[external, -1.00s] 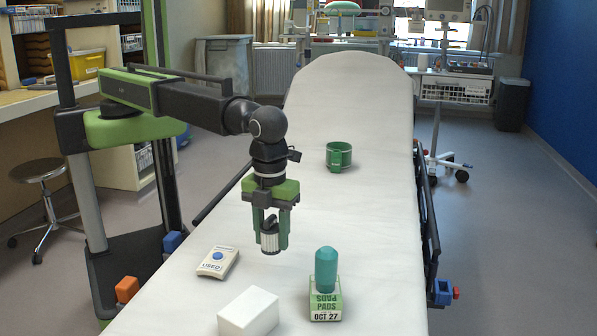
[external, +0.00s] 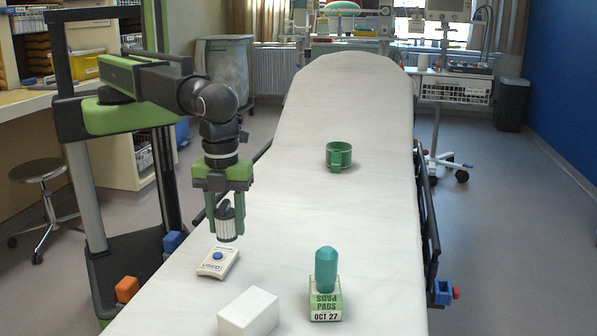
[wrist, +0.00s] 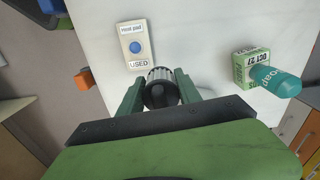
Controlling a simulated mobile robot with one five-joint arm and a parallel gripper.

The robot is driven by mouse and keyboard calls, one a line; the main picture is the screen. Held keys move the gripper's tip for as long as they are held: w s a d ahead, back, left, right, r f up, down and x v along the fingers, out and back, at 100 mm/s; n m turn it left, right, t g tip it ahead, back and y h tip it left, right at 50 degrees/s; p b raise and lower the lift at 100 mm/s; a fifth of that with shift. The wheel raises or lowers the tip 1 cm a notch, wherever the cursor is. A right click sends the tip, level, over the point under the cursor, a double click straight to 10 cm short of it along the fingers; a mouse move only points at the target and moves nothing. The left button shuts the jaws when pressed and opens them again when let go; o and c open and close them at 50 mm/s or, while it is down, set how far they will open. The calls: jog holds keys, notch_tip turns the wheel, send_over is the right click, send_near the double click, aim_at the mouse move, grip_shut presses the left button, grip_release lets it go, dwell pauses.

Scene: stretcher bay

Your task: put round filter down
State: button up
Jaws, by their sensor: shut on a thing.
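The round filter (external: 226,223) is a small white ribbed cylinder with a dark top. My gripper (external: 225,212) points down and is shut on it, with a green finger on each side. The filter is held above the stretcher (external: 300,150), just behind the heat pad in the external view. In the wrist view the filter (wrist: 161,90) sits between the fingertips (wrist: 160,92), its dark end toward the camera. Its gap above the sheet cannot be judged exactly.
A heat pad marked USED (external: 218,263) lies close by. A white box (external: 248,312) is at the front. A teal soap bottle (external: 326,270) stands on or against a PADS box (external: 325,300). A green mug (external: 339,156) stands farther back. The middle of the sheet is clear.

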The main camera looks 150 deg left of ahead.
jog(key=s+d+m, duration=0.1)
jog(key=s+d, duration=0.1)
jog(key=d, duration=2.2)
jog(key=b, duration=0.7)
send_over(174, 313)
notch_tip(174, 313, down, 7)
jog(key=shift+d+r, duration=0.1)
jog(key=shift+d, duration=0.05)
jog(key=shift+w+a, duration=0.1)
jog(key=shift+a, duration=0.1)
notch_tip(174, 313, down, 4)
jog(key=b, duration=0.4)
jog(key=shift+f, duration=0.2)
jog(key=shift+r, duration=0.25)
jog(key=shift+f, duration=0.25)
jog(key=o, duration=1.3)
jog(key=shift+r, duration=0.1)
jog(key=shift+o, duration=0.2)
